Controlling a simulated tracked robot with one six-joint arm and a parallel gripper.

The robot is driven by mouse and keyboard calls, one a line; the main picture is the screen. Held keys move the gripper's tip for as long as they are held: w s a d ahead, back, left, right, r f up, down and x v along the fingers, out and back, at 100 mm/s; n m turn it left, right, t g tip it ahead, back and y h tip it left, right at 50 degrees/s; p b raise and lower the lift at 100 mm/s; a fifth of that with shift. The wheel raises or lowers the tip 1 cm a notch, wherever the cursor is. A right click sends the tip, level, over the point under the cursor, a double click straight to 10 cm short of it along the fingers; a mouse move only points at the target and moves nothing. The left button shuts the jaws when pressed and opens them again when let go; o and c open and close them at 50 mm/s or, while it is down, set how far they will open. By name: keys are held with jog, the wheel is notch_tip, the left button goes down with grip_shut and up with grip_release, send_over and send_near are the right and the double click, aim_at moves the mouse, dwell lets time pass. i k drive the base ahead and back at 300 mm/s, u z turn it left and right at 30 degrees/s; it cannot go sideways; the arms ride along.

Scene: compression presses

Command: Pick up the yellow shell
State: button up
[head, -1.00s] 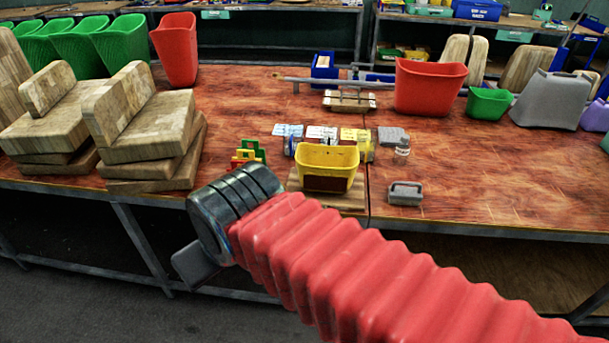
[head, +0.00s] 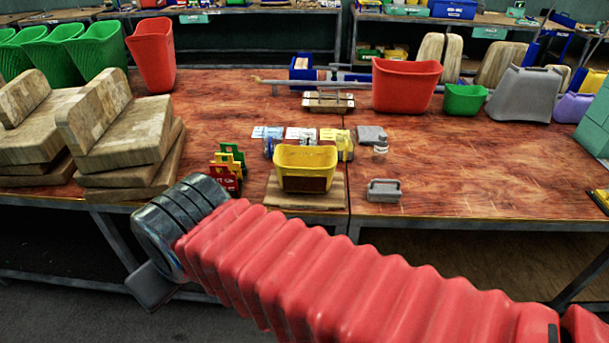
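The yellow shell (head: 306,158), an open tub with a dark reddish front, stands near the front edge of the red-brown workbench, at the middle of the head view. It sits on a wooden board (head: 330,199). My gripper (head: 153,287) is at the lower left, in front of the bench edge and below the bench top, at the end of my red ribbed arm. It is well apart from the shell, to its left and nearer the camera. Only one dark finger-like part shows, so its opening is hidden. No object shows in it.
Stacked wooden blocks (head: 135,125) stand left. Small red, yellow and green tags (head: 227,168) stand left of the shell. A grey weight-like block (head: 384,190), red tub (head: 405,86), green tub (head: 464,99) and grey tub (head: 523,95) are to the right.

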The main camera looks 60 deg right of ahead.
aim_at(296, 173)
jog(key=z, duration=0.05)
jog(key=i, duration=1)
jog(key=u, duration=0.05)
